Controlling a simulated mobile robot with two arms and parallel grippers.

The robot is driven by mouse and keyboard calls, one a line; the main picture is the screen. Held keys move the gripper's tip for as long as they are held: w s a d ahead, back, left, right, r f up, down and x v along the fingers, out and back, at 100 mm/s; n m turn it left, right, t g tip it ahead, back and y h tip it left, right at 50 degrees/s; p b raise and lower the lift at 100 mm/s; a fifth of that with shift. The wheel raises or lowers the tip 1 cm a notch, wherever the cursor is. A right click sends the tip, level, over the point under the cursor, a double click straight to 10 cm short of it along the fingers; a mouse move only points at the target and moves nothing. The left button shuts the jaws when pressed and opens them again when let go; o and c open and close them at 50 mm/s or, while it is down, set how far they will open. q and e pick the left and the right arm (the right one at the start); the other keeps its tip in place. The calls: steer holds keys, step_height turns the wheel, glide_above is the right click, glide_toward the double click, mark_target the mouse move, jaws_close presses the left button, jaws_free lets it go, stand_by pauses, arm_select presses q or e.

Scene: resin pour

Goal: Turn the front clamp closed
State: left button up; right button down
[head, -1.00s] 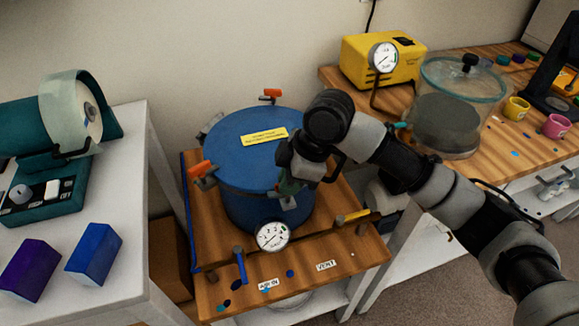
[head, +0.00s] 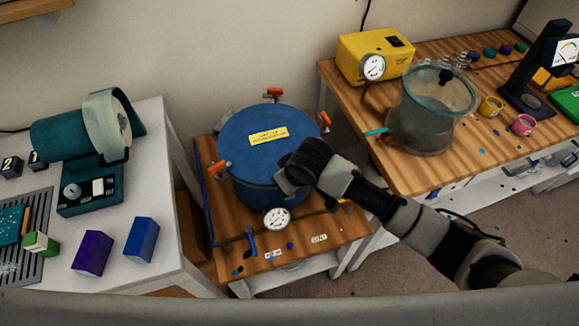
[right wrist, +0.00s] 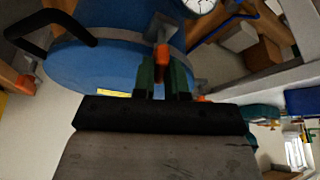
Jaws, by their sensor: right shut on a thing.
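The blue pot (head: 262,150) stands on the wooden stand, its lid on, with a yellow label on top. Orange-handled clamps show at its left (head: 218,167), back (head: 274,92) and right (head: 325,118). The front clamp is hidden behind my right wrist in the head view. In the right wrist view its orange handle (right wrist: 162,56) sits between the green fingers of my right gripper (right wrist: 164,78), which is shut on it at the lid's edge. How far the clamp is turned I cannot tell. My left gripper is out of view.
A pressure gauge (head: 276,218) sits at the pot's front, near a blue valve handle (head: 252,242). The right bench holds a yellow pump (head: 372,50) and a glass chamber (head: 430,105). The left white table holds a teal machine (head: 80,135) and boxes.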

steer(key=m+p, duration=0.1)
steer(key=p, duration=0.1)
steer(key=m+h+p, duration=0.1)
steer(key=m, duration=0.1)
steer(key=shift+a+r+t+p, duration=0.1)
steer(key=shift+r+t+p, duration=0.1)
steer(key=shift+t+p, duration=0.15)
steer(key=shift+f+m+p, duration=0.1)
steer(key=shift+m+p, duration=0.4)
steer(key=shift+m, duration=0.2)
steer(key=c, duration=1.2)
jaws_free()
steer(key=shift+o, duration=0.2)
steer(key=b+v, duration=0.1)
steer(key=v, duration=0.9)
steer(key=shift+s+r, duration=0.25)
steer(key=shift+r, duration=0.1)
